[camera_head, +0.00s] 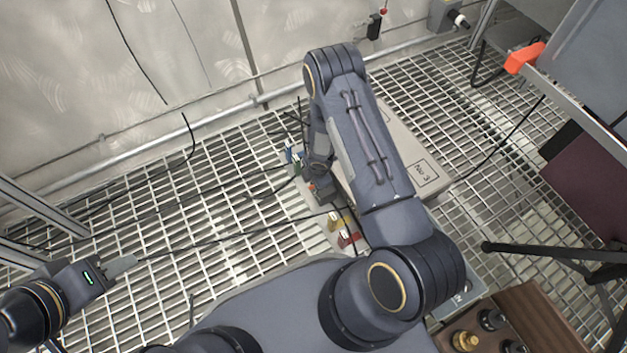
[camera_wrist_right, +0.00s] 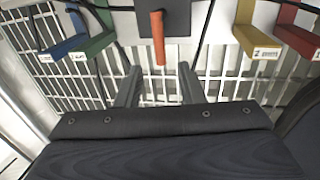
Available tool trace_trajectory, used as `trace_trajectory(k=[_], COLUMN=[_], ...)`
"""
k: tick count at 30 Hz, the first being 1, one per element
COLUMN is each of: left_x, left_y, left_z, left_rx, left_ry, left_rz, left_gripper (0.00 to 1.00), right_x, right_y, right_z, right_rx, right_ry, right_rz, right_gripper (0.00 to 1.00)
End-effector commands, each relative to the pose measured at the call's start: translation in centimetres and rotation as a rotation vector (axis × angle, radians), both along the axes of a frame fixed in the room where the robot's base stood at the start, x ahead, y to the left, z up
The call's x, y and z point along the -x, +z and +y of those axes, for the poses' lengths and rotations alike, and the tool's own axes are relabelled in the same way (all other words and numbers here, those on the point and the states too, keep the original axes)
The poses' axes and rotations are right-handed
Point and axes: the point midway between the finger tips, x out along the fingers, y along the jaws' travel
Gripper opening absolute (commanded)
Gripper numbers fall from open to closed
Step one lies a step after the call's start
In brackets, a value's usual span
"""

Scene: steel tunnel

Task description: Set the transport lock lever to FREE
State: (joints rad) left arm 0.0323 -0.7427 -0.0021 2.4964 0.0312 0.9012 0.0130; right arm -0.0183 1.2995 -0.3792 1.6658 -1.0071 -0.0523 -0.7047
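The orange lever (camera_wrist_right: 158,38) hangs from a dark square plate (camera_wrist_right: 176,12) at the top middle of the right wrist view, its free end pointing down the picture. My right gripper (camera_wrist_right: 160,70) is open, with its two fingers apart and empty. In the head view my right arm hides most of the lever and the right fingers. My left gripper (camera_head: 122,265) is at the lower left, away from the lever; its fingers look like one tapered shape. No FREE marking is readable.
Blue (camera_wrist_right: 62,48) and green (camera_wrist_right: 95,44) tagged blocks flank the lever on the left, yellow (camera_wrist_right: 247,35) and red (camera_wrist_right: 298,38) on the right. A pale case (camera_head: 405,150) lies beside my right arm. Dark cables cross the grating floor (camera_head: 150,210).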

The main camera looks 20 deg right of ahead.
Motion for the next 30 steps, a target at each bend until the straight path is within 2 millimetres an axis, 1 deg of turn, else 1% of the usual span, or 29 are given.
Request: trace_trajectory(k=[1, 3, 6, 10, 24, 26, 28, 29, 30], left_x=[0.0, 0.0, 0.0, 0.0, 0.0, 0.0, 0.0, 0.0, 0.0], left_y=[0.8, 1.1, 1.4, 1.5, 1.4, 1.4, 1.4, 1.5, 1.5], left_z=[0.0, 0.0, 0.0, 0.0, 0.0, 0.0, 0.0, 0.0, 0.0], left_rx=[0.000, 0.000, 0.000, 0.000, 0.000, 0.000, 0.000, 0.000, 0.000], left_ry=[0.000, 0.000, 0.000, 0.000, 0.000, 0.000, 0.000, 0.000, 0.000], left_rz=[0.000, 0.000, 0.000, 0.000, 0.000, 0.000, 0.000, 0.000, 0.000], left_gripper=[0.35, 0.35, 0.35, 0.35, 0.35, 0.35, 0.35, 0.35, 0.35], right_x=[0.2, 0.3, 0.6, 0.7, 0.7, 0.6, 0.1, -0.1, -0.5], right_y=[1.3, 2.2, 3.0, 3.3, 3.2, 3.5, 4.6, 5.4, 6.8], right_z=[0.0, 0.0, 0.0, 0.0, 0.0, -0.1, -0.4, -0.7, -1.1], right_rx=[0.000, 0.000, 0.000, 0.000, 0.000, -0.001, -0.003, -0.005, -0.008], right_ry=[0.000, -0.001, -0.001, -0.002, -0.001, -0.009, -0.045, -0.072, -0.122], right_rz=[-0.001, -0.001, 0.000, 0.000, 0.000, -0.003, -0.013, -0.021, -0.033], right_gripper=[0.35, 0.35, 0.35, 0.35, 0.35, 0.35, 0.35, 0.35, 0.35])
